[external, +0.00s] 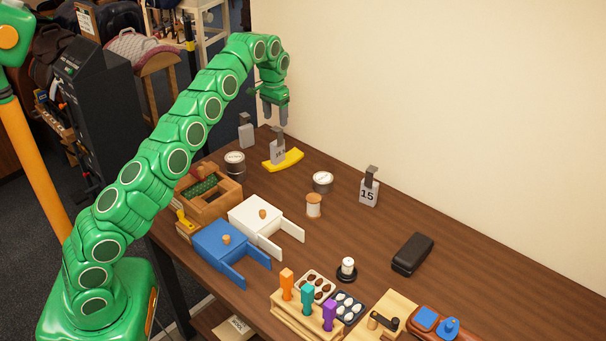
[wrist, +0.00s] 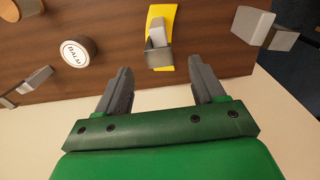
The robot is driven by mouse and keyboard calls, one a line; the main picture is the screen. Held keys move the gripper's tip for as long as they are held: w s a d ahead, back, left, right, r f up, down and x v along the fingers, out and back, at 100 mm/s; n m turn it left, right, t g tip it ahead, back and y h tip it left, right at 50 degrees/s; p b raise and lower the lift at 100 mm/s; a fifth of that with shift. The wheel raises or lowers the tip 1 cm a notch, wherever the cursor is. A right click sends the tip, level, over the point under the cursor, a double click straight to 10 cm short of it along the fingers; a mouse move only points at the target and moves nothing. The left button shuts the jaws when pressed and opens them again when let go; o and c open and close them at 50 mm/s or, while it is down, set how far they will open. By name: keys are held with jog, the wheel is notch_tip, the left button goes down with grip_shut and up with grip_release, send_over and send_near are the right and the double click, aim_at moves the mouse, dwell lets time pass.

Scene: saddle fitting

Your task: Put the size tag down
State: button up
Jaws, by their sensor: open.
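Three grey size tags with upright handles stand on the table. One tag (external: 278,154) stands on a curved yellow piece (external: 291,160) near the wall. A second tag (external: 246,135) is at the far corner, and a third, marked 15 (external: 368,193), is farther right. My gripper (external: 274,115) is open and empty, above the tag on the yellow piece. In the wrist view that tag (wrist: 158,55) lies just beyond the gap between my fingertips (wrist: 158,72), with the yellow piece (wrist: 168,14) under it. No finger visibly touches it.
A balm tin (wrist: 75,53) and a dark tin (external: 235,164) stand nearby.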

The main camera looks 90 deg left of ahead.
jog(key=shift+r, duration=1.55)
